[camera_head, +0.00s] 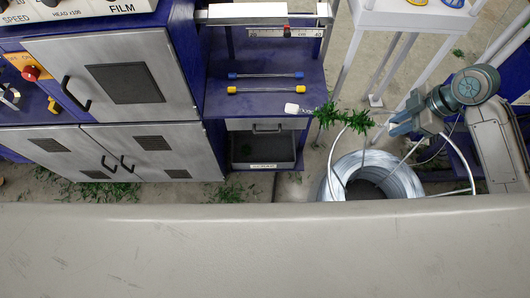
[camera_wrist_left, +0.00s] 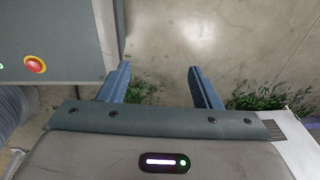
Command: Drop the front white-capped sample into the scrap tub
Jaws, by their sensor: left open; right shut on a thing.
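The white-capped sample has its white cap (camera_head: 291,108) at the front of the blue shelf. A grey open tub (camera_head: 297,153) with a small label, apparently the scrap tub, sits below the shelf, left of the gripper. My left gripper (camera_wrist_left: 160,86) is open and empty in the left wrist view, and out of the head view.
A blue-capped sample (camera_head: 266,75) and a yellow-capped sample (camera_head: 266,90) lie farther back on the shelf (camera_head: 220,103). A large wire coil (camera_head: 404,180) stands on the floor below my right gripper. Grey cabinets (camera_head: 150,155) stand left. Green scraps litter the floor.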

